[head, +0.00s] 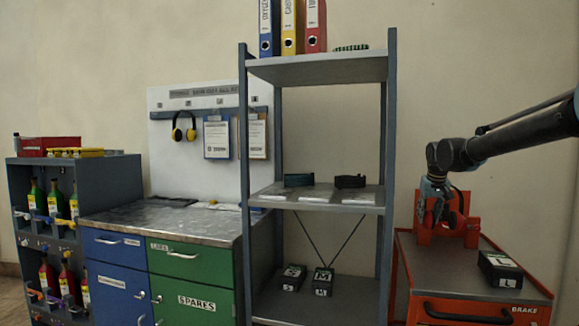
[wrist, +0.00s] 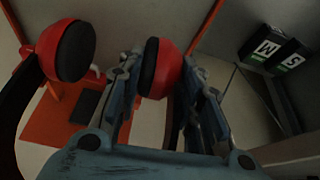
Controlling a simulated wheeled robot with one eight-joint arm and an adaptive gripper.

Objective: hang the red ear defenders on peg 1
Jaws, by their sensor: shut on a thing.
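The red ear defenders show in the wrist view as two red cups with black pads (wrist: 68,50). My gripper (wrist: 162,80) is shut on one cup, which sits between its fingers; the other cup hangs free to the left. The pegboard rail (head: 197,115) is on the white board at the left. Yellow ear defenders (head: 184,127) and two clipboards (head: 217,138) hang from it. The leftmost peg place looks empty; its number is unreadable.
The orange cart (head: 470,275) carries an orange stand (head: 469,238) and a black case (head: 499,268). A tall shelf unit (head: 391,150) stands between cart and board. A metal-topped cabinet (head: 190,224) is below the board, and a bottle rack (head: 118,172) is at far left.

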